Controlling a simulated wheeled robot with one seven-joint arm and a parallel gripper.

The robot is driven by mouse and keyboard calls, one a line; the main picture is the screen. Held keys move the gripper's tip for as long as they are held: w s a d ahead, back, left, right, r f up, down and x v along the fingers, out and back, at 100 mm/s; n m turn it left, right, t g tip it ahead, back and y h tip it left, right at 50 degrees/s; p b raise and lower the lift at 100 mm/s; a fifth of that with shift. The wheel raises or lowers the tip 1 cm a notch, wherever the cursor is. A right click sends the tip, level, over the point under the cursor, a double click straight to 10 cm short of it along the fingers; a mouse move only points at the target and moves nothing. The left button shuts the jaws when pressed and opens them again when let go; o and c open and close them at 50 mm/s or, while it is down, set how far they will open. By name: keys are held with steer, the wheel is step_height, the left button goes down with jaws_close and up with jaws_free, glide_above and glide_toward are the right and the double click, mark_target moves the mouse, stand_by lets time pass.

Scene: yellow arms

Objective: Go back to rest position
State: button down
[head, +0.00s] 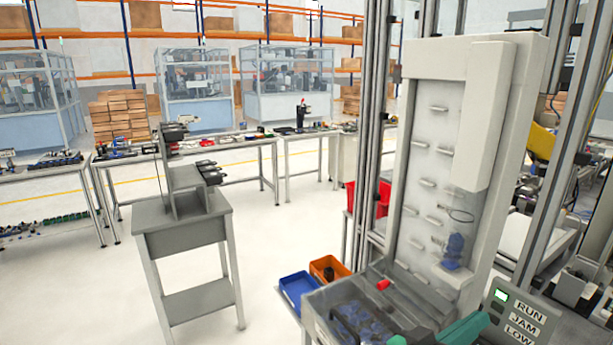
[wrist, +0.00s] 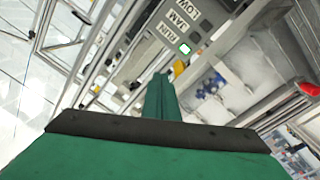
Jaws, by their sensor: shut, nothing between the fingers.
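My gripper (wrist: 160,98) shows in the wrist view as green fingers that meet in the middle of the picture, with nothing between them. A dark bar crosses the green body below them. In the head view a green piece (head: 466,331) shows at the bottom edge, in front of the grey bin of the feeder machine; it looks like part of my gripper, and the rest of the arm is out of view. The panel with RUN, JAM and LOW (head: 520,318) has a green light lit beside RUN. The same panel shows upside down in the wrist view (wrist: 184,28).
A tall feeder machine (head: 508,60) with a clear front stands at right, with a grey bin (head: 325,325) of blue parts below. A blue tray (head: 297,290) and an orange tray (head: 328,268) sit beside it. A grey stand (head: 180,240) is at left. Open floor lies between.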

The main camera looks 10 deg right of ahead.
steer(key=a+f+n+t+y, duration=1.2)
steer(key=a+f+n, duration=0.1)
steer(key=a+f, duration=0.85)
steer(key=s+a+f+m+y, duration=0.1)
steer(key=s+a+f+y, duration=0.1)
steer(key=s+a, duration=0.3)
steer(key=s+a+f+m+g+y, duration=0.1)
steer(key=s+a+f, duration=0.4)
steer(key=s, duration=0.6)
steer(key=s+a+f+m+y, duration=0.2)
steer(key=s+a, duration=0.3)
steer(key=s, duration=0.3)
steer(key=shift+a+f+m+g+y, duration=0.3)
steer(key=shift+a+f+g+y, duration=0.1)
steer(key=shift+f, duration=0.35)
